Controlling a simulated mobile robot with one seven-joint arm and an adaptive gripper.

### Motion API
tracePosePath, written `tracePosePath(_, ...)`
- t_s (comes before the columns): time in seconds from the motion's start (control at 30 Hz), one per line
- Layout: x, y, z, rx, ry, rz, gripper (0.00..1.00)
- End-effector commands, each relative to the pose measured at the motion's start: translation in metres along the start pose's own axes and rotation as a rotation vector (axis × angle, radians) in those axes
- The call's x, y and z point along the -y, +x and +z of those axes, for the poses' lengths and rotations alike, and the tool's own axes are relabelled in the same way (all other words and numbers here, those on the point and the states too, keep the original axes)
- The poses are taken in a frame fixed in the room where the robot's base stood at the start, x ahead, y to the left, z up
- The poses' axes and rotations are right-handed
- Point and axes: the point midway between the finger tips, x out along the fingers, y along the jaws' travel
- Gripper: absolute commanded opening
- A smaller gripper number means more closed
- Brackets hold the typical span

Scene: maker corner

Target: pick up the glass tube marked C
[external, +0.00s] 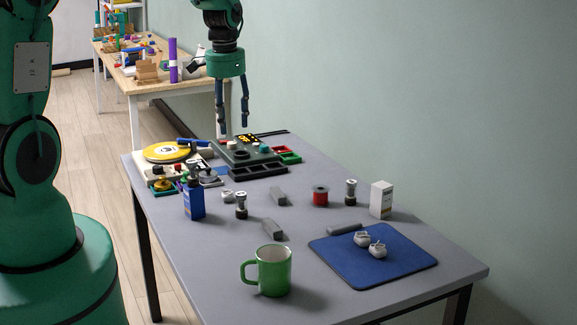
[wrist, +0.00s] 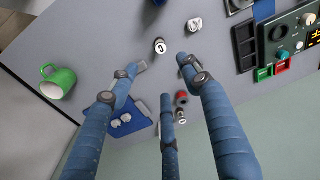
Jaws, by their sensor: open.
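A small upright tube with dark ends (external: 241,205) stands on the grey table, near the blue bottle. In the wrist view its pale top (wrist: 159,46) bears a dark mark that may be a C, though it is too small to be sure. A second similar tube (external: 350,192) stands farther right, between the red spool and the white box; its mark cannot be read. My gripper (external: 233,126) is open and empty, high above the table's far end. In the wrist view its three fingers (wrist: 163,74) are spread, with the marked tube beyond the tips, apart from them.
A red spool (external: 320,196), white box (external: 381,199), green mug (external: 274,270) and blue mat (external: 400,273) stand around. A dark device (external: 250,153) fills the far end.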

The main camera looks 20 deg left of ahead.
Motion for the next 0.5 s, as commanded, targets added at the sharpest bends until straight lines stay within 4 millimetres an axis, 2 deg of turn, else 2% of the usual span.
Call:
tracePosePath(0.03, -0.001, 0.019, -0.005, 0.016, 0.014, 0.007, 0.48)
tracePosePath(0.2, -0.003, 0.064, -0.018, 0.044, 0.056, 0.02, 0.48)
tracePosePath(0.33, -0.004, 0.086, -0.022, 0.056, 0.075, 0.026, 0.48)
tracePosePath(0.5, -0.005, 0.097, -0.024, 0.062, 0.085, 0.029, 0.48)
